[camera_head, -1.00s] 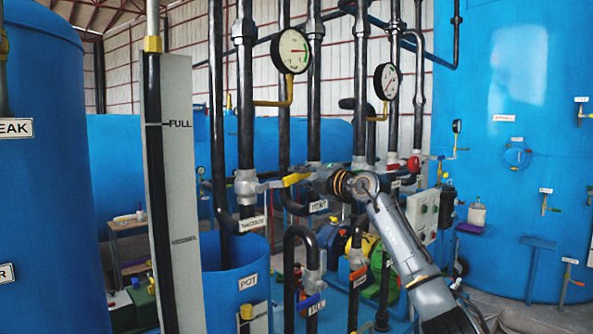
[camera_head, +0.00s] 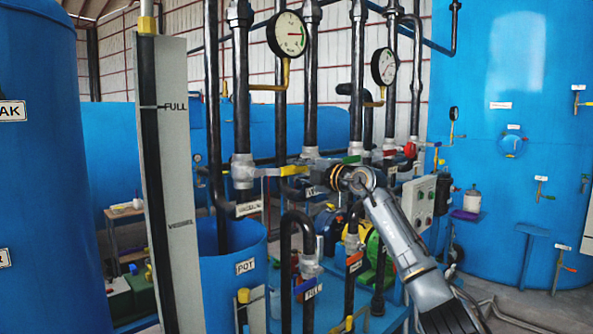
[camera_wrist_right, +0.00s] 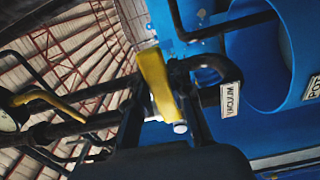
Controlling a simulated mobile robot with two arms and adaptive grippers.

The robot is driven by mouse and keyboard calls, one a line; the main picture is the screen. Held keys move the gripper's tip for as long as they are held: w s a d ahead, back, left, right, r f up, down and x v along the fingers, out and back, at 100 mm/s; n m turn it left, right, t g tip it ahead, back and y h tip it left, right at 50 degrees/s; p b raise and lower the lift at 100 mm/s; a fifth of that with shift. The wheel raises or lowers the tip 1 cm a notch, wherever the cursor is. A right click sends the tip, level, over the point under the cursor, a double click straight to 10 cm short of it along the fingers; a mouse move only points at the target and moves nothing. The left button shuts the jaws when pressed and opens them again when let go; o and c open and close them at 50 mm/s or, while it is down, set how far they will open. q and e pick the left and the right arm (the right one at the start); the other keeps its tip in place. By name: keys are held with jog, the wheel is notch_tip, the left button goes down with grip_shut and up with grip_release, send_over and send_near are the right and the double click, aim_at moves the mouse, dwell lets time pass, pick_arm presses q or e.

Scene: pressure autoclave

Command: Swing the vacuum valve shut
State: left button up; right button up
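The vacuum valve's yellow handle (camera_head: 284,171) sticks out to the right from the grey valve body (camera_head: 243,171) on a black vertical pipe. A white VACUUM label (camera_head: 248,208) hangs below it. My right gripper (camera_head: 312,175) reaches in from the right at the handle's outer end; its fingers are hard to make out there. In the right wrist view the yellow handle (camera_wrist_right: 155,82) lies between the two dark fingers (camera_wrist_right: 162,95), which look closed on its sides. The VACUUM label (camera_wrist_right: 231,98) is right of them. My left gripper is out of view.
Two round gauges (camera_head: 287,34) (camera_head: 384,66) stand above the valves. Other pipes and a green-handled valve (camera_head: 350,159) crowd close behind the right gripper. A blue pot (camera_head: 262,247) stands below, and a level board (camera_head: 167,190) is at left.

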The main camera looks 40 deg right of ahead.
jog(key=o, duration=0.4)
jog(key=shift+f, duration=0.15)
jog(key=shift+o, duration=0.2)
jog(key=s+d, duration=0.1)
jog(key=s, duration=1.1)
